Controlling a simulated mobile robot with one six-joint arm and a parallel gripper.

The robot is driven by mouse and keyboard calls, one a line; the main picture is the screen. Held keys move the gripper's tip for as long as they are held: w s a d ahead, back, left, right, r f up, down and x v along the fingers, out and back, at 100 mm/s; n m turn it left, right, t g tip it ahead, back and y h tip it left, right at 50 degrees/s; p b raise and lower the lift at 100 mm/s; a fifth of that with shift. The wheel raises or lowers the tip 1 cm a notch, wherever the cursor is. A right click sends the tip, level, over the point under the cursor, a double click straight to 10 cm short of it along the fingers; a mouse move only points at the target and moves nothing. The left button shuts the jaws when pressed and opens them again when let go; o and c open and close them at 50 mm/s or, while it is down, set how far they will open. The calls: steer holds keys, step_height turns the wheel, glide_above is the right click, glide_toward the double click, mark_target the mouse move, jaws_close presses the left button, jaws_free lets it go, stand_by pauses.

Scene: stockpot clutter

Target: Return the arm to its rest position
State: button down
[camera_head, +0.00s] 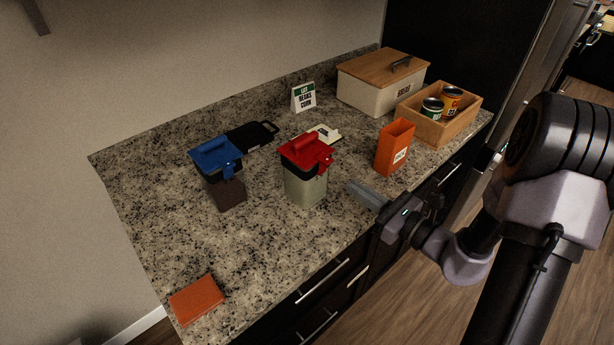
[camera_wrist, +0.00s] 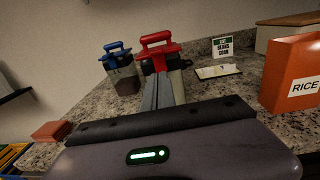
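My gripper (camera_head: 352,187) is over the counter's front edge, to the right of the red-lidded container (camera_head: 305,180) and apart from it. Its two fingers (camera_wrist: 158,90) lie together in the wrist view with nothing seen between them. My arm extends from the lower right of the head view. The wrist camera looks across the counter, where the red-lidded container (camera_wrist: 160,52) shows partly hidden behind the fingers.
A blue-lidded container (camera_head: 221,180), an orange rice box (camera_head: 395,148) and an orange block (camera_head: 196,299) stand on the granite counter (camera_head: 255,255). A wooden crate (camera_head: 431,131) holds cans. A bread box (camera_head: 369,95) and a sign (camera_head: 304,97) stand behind.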

steer(key=s+a+r+n+g, duration=0.3)
steer(key=s+a+n+g, duration=0.35)
steer(key=s+n, duration=0.2)
steer(key=s+a+r+n+g, duration=0.2)
steer(key=s+a+n+g, duration=0.45)
steer(key=s+a, duration=0.2)
steer(key=s+d+r+n+t+h, duration=0.1)
steer(key=s+d+n+t+h, duration=0.1)
steer(key=d+n+h, duration=0.2)
steer(key=s+d+r+n+t+h+b, duration=0.1)
steer(key=s+d+r+n+t+h, duration=0.1)
steer(key=s+d+n+h, duration=0.1)
steer(key=shift+s+d+r+n+t+h, duration=0.25)
steer(key=shift+d+n+t+h, duration=0.15)
steer(key=shift+d+n+h, duration=0.7)
steer(key=shift+a, duration=0.15)
